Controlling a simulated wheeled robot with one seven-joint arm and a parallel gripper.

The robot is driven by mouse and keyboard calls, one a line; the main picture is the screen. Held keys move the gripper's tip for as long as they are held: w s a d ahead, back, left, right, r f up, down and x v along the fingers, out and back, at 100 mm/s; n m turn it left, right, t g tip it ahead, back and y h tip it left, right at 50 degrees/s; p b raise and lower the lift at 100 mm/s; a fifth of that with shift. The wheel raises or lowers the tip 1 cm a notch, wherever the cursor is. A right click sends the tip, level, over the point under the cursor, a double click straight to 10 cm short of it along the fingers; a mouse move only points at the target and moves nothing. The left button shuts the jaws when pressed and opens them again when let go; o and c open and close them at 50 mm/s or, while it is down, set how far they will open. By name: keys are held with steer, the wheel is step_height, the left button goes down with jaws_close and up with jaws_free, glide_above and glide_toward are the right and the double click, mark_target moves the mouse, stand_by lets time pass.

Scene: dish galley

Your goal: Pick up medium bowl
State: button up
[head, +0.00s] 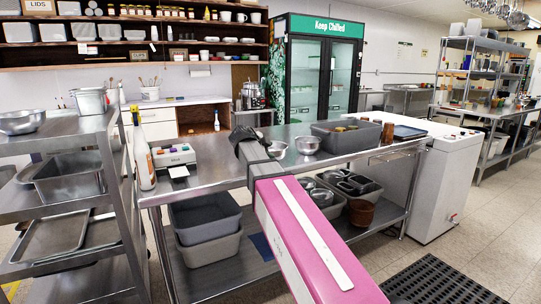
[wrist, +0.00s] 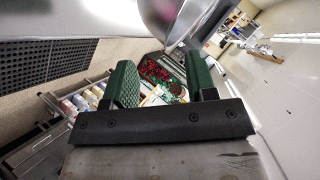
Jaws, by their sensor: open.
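Two shiny metal bowls stand on the steel table (head: 215,158): one bowl (head: 278,150) right beside my gripper (head: 243,134), and another bowl (head: 307,145) a little to its right. A larger metal bowl (head: 22,122) sits on top of the left cart. I cannot tell for sure which one is the medium bowl. My gripper is open over the table, just left of the nearer bowl. In the wrist view its green-padded fingers (wrist: 160,75) stand apart with nothing held between them. A curved shiny metal surface (wrist: 175,20), seemingly a bowl, shows close beyond the fingers at the top.
A grey bin (head: 345,138) stands on the table behind the bowls. A bottle (head: 144,158) and a small box (head: 173,155) are at its left end. The table's front left is clear.

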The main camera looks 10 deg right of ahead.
mark_target(275, 153)
steer(key=shift+x, duration=3.05)
steer(key=shift+a, duration=0.1)
jaws_close()
